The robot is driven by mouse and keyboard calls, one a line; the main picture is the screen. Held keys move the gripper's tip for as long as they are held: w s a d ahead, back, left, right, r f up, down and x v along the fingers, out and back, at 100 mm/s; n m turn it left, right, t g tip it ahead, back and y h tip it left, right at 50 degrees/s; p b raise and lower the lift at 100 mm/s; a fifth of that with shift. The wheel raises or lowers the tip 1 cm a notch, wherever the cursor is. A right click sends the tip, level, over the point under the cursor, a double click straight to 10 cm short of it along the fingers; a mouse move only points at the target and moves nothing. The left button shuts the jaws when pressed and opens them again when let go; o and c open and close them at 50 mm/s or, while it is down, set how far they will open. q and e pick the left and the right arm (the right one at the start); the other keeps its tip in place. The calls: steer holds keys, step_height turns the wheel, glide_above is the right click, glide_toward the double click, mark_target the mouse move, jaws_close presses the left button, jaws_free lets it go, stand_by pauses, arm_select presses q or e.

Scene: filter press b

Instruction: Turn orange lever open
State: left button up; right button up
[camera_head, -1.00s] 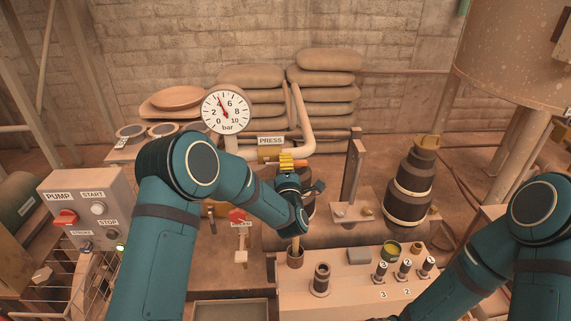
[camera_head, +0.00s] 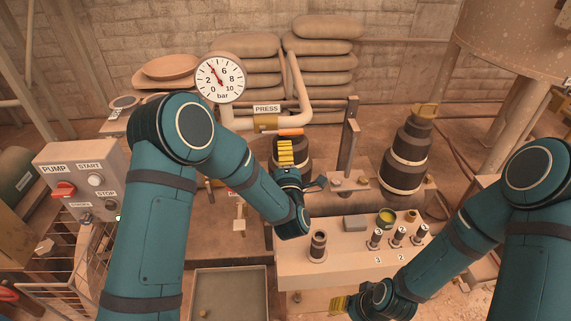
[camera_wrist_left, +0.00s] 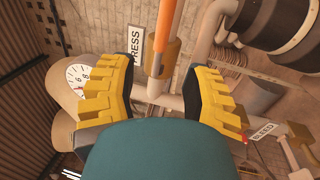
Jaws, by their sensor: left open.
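The orange lever (camera_head: 290,131) shows as a short orange piece just beyond my left gripper in the head view, below the PRESS sign. In the left wrist view the orange lever (camera_wrist_left: 168,30) is a long bar running up out of the top of the picture from a brass-coloured valve body on a pipe. My left gripper (camera_head: 286,152) has yellow ribbed fingers. In the left wrist view the left gripper (camera_wrist_left: 166,78) is open, with a finger on each side of the lever's line; no contact shows. My right gripper (camera_head: 338,304) is low in the head view, partly hidden; its jaw opening is unclear.
A PRESS sign (camera_head: 267,109) and a pressure gauge (camera_head: 220,80) stand behind the left arm. A dark banded cylinder (camera_head: 406,155) stands to the right. A light bench (camera_head: 340,258) with plugs and a tray (camera_head: 255,285) lie nearer. The pump panel (camera_head: 80,180) is at left.

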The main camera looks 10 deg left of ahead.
arm_select(q)
steer(key=shift+v, duration=1.8)
steer(key=shift+f, duration=0.15)
steer(key=s+f+m+g+h, duration=0.35)
steer(key=f+m+g, duration=0.2)
steer(key=f, duration=0.35)
steer(key=s+f+m+g+h, duration=0.35)
steer(key=f+m, duration=0.25)
steer(key=f, duration=0.3)
steer(key=s+f+m+g+h, duration=0.1)
steer(key=s+f+m+g, duration=0.2)
steer(key=s, duration=0.5)
steer(key=s+f+m+g, duration=0.3)
steer(key=s+m+g, duration=0.2)
steer(key=s, duration=0.4)
steer(key=shift+s+a+f+g+h, duration=0.2)
steer(key=shift+s+f+g+h, duration=0.1)
steer(key=shift+h, duration=0.1)
